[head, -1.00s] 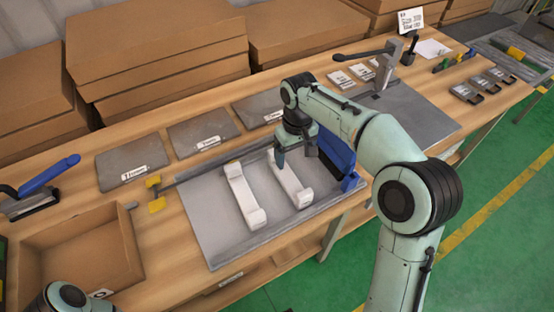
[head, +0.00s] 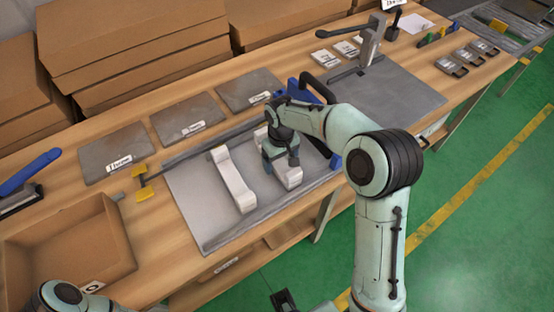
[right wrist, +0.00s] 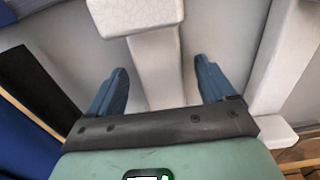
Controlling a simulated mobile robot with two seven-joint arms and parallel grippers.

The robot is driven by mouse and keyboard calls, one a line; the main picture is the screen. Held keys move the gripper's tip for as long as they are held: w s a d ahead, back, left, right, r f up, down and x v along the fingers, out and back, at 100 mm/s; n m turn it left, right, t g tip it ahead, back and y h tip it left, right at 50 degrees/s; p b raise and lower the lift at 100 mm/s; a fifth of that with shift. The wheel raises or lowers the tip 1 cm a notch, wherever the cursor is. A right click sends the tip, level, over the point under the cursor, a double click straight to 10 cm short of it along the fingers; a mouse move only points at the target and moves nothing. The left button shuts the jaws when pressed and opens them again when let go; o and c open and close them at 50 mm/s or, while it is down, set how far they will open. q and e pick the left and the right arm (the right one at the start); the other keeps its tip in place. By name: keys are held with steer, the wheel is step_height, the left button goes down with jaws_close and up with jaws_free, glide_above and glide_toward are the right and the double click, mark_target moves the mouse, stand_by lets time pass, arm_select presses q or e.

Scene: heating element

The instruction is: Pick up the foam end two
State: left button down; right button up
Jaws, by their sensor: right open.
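Two white foam ends lie side by side on the grey mat (head: 205,225) on the bench. The left one (head: 233,182) shows whole in the head view. The right one (head: 292,180) is partly hidden under my right gripper (head: 281,167). In the right wrist view, my right gripper (right wrist: 161,72) is open. Its blue fingers are on either side of the narrow middle of a foam end (right wrist: 156,68), with a gap on each side. The other foam end (right wrist: 276,70) shows at the right edge of that view. My left gripper is not in view.
A blue-handled tool (head: 300,92) stands just behind my right gripper. An open cardboard box (head: 65,240) is at the left. Grey labelled plates (head: 187,117) and large cardboard boxes (head: 140,50) line the back. The second grey mat (head: 400,90) has free room.

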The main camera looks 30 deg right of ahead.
steer(key=shift+f, duration=0.35)
steer(key=c, duration=1.1)
steer(key=shift+c, duration=0.2)
steer(key=shift+r, duration=0.2)
